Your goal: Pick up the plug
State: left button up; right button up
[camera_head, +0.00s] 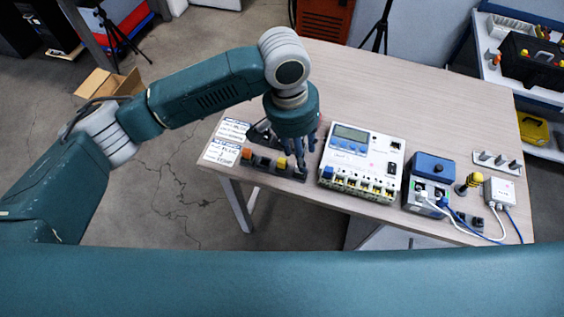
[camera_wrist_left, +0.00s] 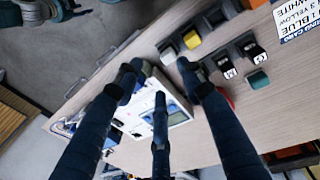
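Several small plugs sit on a black rack (camera_head: 266,166) at the table's left front edge. An orange plug (camera_head: 247,154) and a yellow plug (camera_head: 282,162) show there in the head view. In the left wrist view, the yellow plug (camera_wrist_left: 192,39), a white plug (camera_wrist_left: 168,55), black plugs with white marks (camera_wrist_left: 228,69) and a green plug (camera_wrist_left: 258,78) are at the upper right. My left gripper (camera_head: 295,155) points down over the rack's right end. Its three fingers are spread and empty in the wrist view (camera_wrist_left: 158,75), and hide part of the rack. My right gripper is not in view.
A white device with a display (camera_head: 362,160) stands close right of the gripper. A blue-topped box (camera_head: 430,175) and a cabled white box (camera_head: 499,191) stand farther right. Label cards (camera_head: 223,143) lie at the left. The table's back is clear.

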pick_arm(q)
jog(key=n+y, duration=0.1)
jog(key=y, duration=0.1)
send_near(282, 161)
notch_tip(282, 161, down, 3)
jog(key=shift+w+a+f+p, duration=0.15)
jog(key=shift+f+p, duration=0.1)
jog(key=shift+p, duration=0.2)
jog(key=shift+f+p, duration=0.35)
jog(key=shift+f, duration=0.3)
jog(key=f, duration=0.1)
jog(key=f+p, duration=0.1)
jog(key=f, duration=0.1)
jog(key=shift+s+f, duration=0.25)
jog(key=shift+f, duration=0.4)
jog(key=shift+c, duration=0.5)
grip_shut()
